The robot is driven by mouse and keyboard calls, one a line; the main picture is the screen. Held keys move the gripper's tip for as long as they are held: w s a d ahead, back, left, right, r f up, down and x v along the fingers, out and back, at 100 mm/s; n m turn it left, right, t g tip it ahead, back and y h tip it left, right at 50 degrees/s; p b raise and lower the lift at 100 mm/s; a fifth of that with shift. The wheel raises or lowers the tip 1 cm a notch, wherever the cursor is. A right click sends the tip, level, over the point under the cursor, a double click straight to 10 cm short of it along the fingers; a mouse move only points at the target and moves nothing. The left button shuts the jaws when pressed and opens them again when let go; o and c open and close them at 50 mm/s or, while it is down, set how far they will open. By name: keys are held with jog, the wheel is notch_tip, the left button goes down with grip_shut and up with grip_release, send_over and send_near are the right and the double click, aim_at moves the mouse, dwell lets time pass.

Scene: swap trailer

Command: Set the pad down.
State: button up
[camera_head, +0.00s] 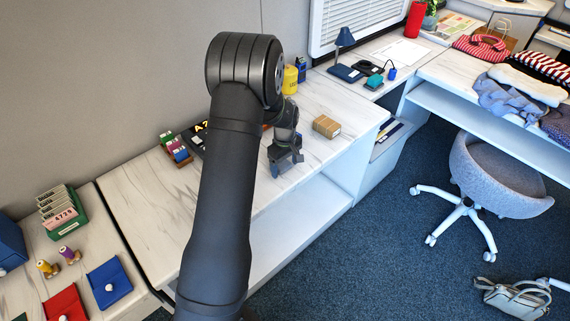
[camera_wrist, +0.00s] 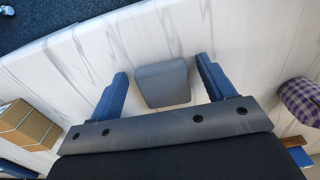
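In the wrist view, a grey, block-like pad (camera_wrist: 162,82) shows over the white marble-look counter (camera_wrist: 240,35). It lies between the two blue fingers of my gripper (camera_wrist: 163,78), with a gap on each side. The fingers are apart and do not press on it. In the head view, my gripper (camera_head: 286,163) is low over the counter (camera_head: 320,95) near its front edge. The pad cannot be made out there.
A cardboard box (camera_head: 327,126) stands to the right of my gripper, also in the wrist view (camera_wrist: 24,126). A rack of coloured items (camera_head: 176,150) and a yellow bottle (camera_head: 290,80) stand farther back. A plaid purple item (camera_wrist: 303,99) is at the wrist view's right. Counter around the pad is clear.

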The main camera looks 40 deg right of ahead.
aim_at(285, 166)
notch_tip(285, 166, up, 12)
jog(key=shift+r, duration=0.2)
dwell(0.4)
notch_tip(285, 166, down, 12)
jog(key=shift+d+r, duration=0.1)
jog(key=shift+r, duration=1.8)
